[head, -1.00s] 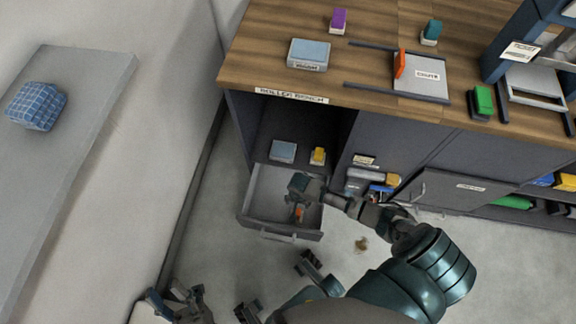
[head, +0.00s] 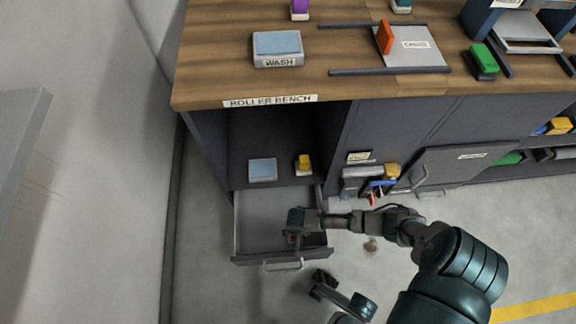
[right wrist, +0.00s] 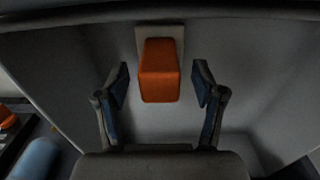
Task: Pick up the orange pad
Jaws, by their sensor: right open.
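The orange pad (right wrist: 160,72) lies in the open grey drawer (head: 256,222), with a pale plate behind its far end in the right wrist view. My right gripper (right wrist: 161,88) is open, with a blue-faced finger on each side of the pad. A gap shows between each finger and the pad, and the near end of the pad reaches in between the fingertips. In the head view my right gripper (head: 297,228) hangs over the right side of the drawer and mostly hides the pad.
Above the drawer, an open cubby holds a pale blue block (head: 262,169) and a yellow block (head: 304,166). The wooden bench top (head: 215,85) carries a WASH box (head: 278,50), an orange upright piece (head: 385,37) and a green block (head: 483,58). Clear floor lies left of the drawer.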

